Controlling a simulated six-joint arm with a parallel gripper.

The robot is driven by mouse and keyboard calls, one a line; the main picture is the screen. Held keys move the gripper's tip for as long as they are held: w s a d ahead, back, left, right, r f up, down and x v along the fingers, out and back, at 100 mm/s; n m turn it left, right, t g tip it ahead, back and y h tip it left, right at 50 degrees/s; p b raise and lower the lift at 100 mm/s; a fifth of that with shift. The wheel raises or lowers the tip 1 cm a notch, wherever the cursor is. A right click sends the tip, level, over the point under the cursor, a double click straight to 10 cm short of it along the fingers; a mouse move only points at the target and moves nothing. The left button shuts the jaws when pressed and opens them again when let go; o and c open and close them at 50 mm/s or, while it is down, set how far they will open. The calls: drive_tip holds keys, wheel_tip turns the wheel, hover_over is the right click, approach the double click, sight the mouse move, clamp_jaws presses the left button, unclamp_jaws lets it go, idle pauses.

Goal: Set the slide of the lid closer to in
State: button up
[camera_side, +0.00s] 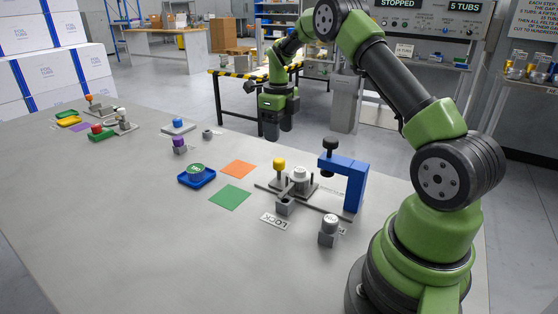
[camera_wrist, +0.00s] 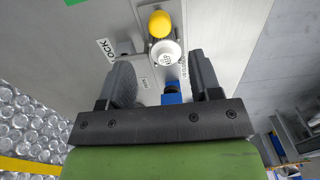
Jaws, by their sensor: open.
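A fixture that looks like the lid closer stands on the right part of the table. It has flat grey bars, a yellow knob (camera_side: 279,164) on a post, a round pale-topped metal piece (camera_side: 300,175) and a blue bracket (camera_side: 355,187) with a black knob (camera_side: 329,143). I cannot tell which bar is the slide or its position. In the wrist view the yellow knob (camera_wrist: 160,24) and the pale-topped piece (camera_wrist: 166,53) lie beyond the fingertips. My gripper (camera_side: 278,130) is raised above the table, open and empty; its spread fingers also show in the wrist view (camera_wrist: 165,75).
A LOCK label (camera_side: 274,220) and a small grey block with a round metal top (camera_side: 329,228) are near the fixture. Green (camera_side: 230,197) and orange (camera_side: 238,169) squares and a blue tray (camera_side: 185,182) with a green-topped tub lie left. The front-left table is clear.

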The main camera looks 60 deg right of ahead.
sight(279, 160)
wheel_tip(279, 160, down, 9)
drive_tip(key=shift+f, duration=0.1)
drive_tip(key=shift+c, duration=0.5)
